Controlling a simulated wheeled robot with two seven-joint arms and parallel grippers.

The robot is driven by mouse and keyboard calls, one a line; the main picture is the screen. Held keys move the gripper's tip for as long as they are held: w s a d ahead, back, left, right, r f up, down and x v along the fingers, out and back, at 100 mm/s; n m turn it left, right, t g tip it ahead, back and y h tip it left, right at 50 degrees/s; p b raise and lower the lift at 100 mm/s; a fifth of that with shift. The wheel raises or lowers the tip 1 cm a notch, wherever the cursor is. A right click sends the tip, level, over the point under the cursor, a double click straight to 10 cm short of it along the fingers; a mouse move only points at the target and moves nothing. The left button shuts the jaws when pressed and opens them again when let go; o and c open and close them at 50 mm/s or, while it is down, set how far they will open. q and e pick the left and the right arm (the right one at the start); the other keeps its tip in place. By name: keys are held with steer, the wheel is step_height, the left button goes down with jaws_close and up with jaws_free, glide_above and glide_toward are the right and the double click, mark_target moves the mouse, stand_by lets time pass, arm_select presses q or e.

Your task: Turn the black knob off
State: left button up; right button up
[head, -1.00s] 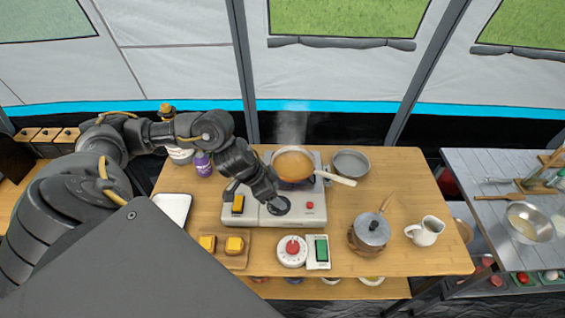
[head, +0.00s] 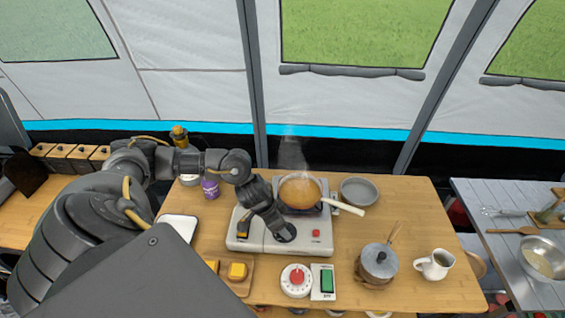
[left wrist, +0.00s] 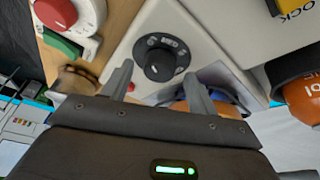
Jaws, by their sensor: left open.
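The black knob (left wrist: 162,58) is on the pale top of the portable stove (head: 240,244). In the left wrist view it is round, with white markings around it. My left gripper (left wrist: 158,70) is open, with one finger at each side of the knob in that view; I see no clear contact. In the head view my left gripper (head: 281,228) is over the knob and mostly hides it. My right gripper is not in view.
A steaming pan of orange soup (head: 300,192) sits on the stove, its white handle pointing right. A red button (head: 316,233) is right of the knob. A red dial timer (head: 296,280) and a green switch (head: 325,282) stand in front. A lidded pot (head: 379,262) is at right.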

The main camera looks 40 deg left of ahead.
arm_select(q)
steer(key=shift+w+d+f, duration=0.1)
steer(key=shift+w+f, duration=0.05)
steer(key=shift+f, duration=0.4)
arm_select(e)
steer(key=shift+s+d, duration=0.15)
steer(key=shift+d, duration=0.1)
arm_select(q)
steer(key=c, duration=1)
